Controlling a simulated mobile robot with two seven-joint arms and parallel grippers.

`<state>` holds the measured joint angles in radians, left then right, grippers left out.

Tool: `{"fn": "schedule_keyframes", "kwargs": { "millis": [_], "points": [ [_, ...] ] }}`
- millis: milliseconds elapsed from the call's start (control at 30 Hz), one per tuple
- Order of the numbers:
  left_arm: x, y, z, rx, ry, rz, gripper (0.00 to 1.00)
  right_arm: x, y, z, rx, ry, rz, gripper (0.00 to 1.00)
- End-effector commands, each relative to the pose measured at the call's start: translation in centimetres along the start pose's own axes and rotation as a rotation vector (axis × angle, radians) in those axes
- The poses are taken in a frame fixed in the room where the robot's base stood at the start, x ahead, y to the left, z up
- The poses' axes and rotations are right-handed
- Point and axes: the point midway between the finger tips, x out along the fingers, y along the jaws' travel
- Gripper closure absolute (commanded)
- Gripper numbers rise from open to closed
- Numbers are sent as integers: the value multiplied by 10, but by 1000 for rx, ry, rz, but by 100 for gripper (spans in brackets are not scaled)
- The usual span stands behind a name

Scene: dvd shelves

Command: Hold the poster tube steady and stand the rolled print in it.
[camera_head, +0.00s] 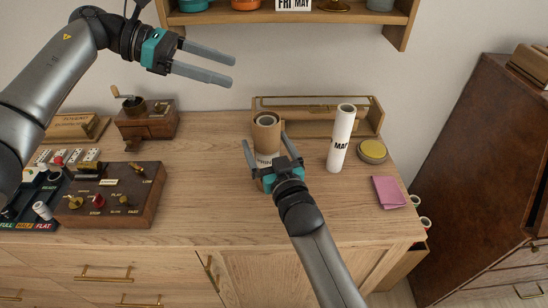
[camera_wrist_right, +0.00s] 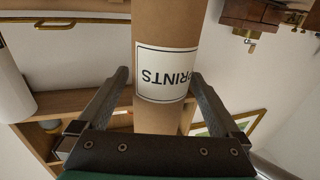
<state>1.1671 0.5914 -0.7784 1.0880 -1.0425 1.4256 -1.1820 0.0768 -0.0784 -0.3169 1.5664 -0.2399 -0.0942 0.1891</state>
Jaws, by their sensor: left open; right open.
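The brown cardboard poster tube (camera_head: 266,132) stands upright on the wooden desk, its open top showing a dark hollow. In the right wrist view the tube (camera_wrist_right: 160,30) carries a white label reading PRINTS. My right gripper (camera_head: 267,147) is open with its fingers on either side of the tube; it hides the tube's lower part in the head view. The white rolled print (camera_head: 340,140), marked with dark letters, stands on the desk to the right of the tube. My left gripper (camera_head: 232,70) is open and empty, raised in front of the wall at upper left.
A wooden rack (camera_head: 318,102) runs behind the tube. A round yellow-topped tin (camera_head: 373,150) and a pink pad (camera_head: 389,192) lie right of the print. A control box (camera_head: 110,195) and a crank grinder (camera_head: 147,120) occupy the left. A wall shelf (camera_head: 290,17) hangs above.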

Motion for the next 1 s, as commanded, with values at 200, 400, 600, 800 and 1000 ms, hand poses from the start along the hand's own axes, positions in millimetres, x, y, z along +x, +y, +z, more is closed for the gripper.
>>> {"fn": "schedule_keyframes", "kwargs": {
  "millis": [200,400,600,800,1000],
  "points": [
    [0,0,0,0,0,0,12,-29,0,2,-1,-3,-1,0],
    [0,0,0,0,0,0,12,-66,0,1,0,-3,-1,0],
    [0,0,0,0,0,0,12,-96,0,1,0,-3,-1,0],
    [0,0,0,0,0,0,12,-112,0,1,-1,-2,0,0],
    [0,0,0,0,0,0,12,-116,0,0,-1,0,0,0]
  ]
}}
